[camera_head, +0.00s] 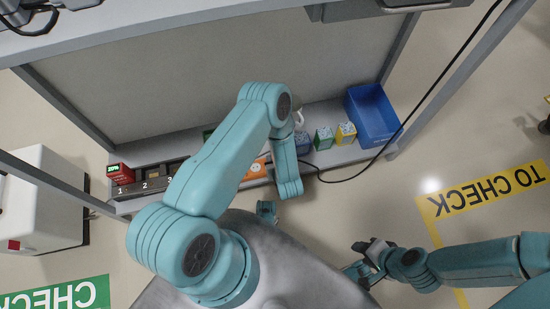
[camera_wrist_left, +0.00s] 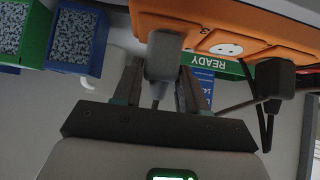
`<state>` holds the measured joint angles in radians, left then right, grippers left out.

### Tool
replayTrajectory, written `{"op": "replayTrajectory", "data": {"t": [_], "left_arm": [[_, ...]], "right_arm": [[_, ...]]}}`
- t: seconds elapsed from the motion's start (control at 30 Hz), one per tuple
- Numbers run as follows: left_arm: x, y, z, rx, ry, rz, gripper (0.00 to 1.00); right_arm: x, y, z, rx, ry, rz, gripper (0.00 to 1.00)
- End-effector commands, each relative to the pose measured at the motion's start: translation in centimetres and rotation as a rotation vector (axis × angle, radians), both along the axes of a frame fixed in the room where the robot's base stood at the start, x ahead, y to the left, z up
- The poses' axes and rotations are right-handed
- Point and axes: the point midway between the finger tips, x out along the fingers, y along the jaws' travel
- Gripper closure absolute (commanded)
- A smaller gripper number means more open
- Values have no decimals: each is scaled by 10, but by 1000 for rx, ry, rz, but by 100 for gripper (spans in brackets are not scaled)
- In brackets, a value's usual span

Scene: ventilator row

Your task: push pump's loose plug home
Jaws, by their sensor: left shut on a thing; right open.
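In the left wrist view my left gripper (camera_wrist_left: 152,92) is shut on a grey plug (camera_wrist_left: 163,57). The plug's far end meets the face of an orange socket strip (camera_wrist_left: 228,30); I cannot tell how deep it sits. A round white socket (camera_wrist_left: 228,48) beside it is empty. A second dark plug (camera_wrist_left: 272,78) with a black cable is at the strip further right. In the head view the orange strip (camera_head: 257,168) shows partly on the low shelf, and my left arm hides the left gripper and the held plug. My right gripper (camera_head: 356,258) is open and empty, low and right of centre.
On the low shelf are small boxes, a yellow one (camera_head: 345,133) and a green one (camera_head: 323,138), and a blue bin (camera_head: 371,115). A dark numbered strip (camera_head: 142,187) lies at the left. A black cable (camera_head: 432,88) runs down past the right post.

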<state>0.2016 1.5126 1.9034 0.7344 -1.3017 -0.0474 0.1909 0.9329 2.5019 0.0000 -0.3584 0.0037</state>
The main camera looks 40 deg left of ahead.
Motion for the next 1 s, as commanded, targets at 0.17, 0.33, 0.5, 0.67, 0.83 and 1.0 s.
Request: {"op": "replayTrajectory", "data": {"t": [0.17,0.33,0.5,0.67,0.83,1.0], "left_arm": [[0,0,0,0,-1,1,28],[0,0,0,0,0,0,28],[-1,-2,3,-1,1,-1,28],[-14,-18,26,0,1,-6,28],[-35,-44,59,0,1,-9,28],[-56,-68,87,1,1,-8,28]], "right_arm": [[0,0,0,0,0,0,57],[0,0,0,0,0,0,57],[2,-2,3,-2,-4,-7,57],[-1,1,18,0,2,4,57],[-5,5,36,4,9,20,57],[-8,7,51,6,13,32,57]]}}
